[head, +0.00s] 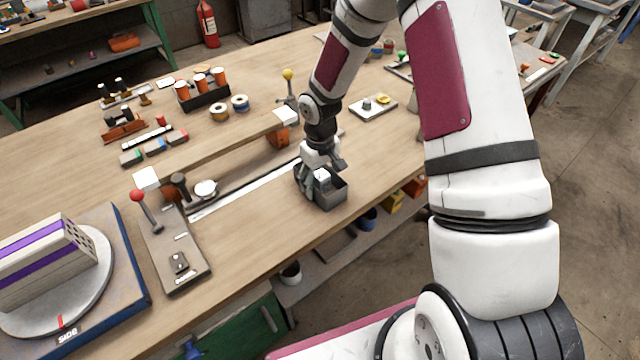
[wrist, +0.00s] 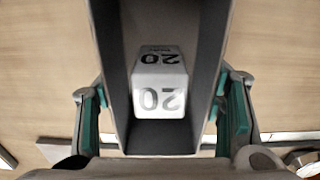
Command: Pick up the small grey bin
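The small grey bin (head: 331,191) stands on the workbench close to its front edge. In the wrist view the open-topped bin (wrist: 205,75) lies lengthwise under the camera, and a white block (wrist: 160,88) marked "20" sits inside it. My gripper (head: 322,180) is down at the bin in the head view and hides part of it. In the wrist view the teal-padded fingers of my gripper (wrist: 164,108) are spread wide, one outside each long wall. They are very close to the walls; I cannot tell whether they touch.
A wooden beam (head: 215,147) on white-capped supports stands left of the bin. A small tray (head: 373,107) with bits in it lies behind it. A red-knobbed lever plate (head: 175,250) and a turntable (head: 60,290) are at left. Below the front edge is a shelf with containers.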

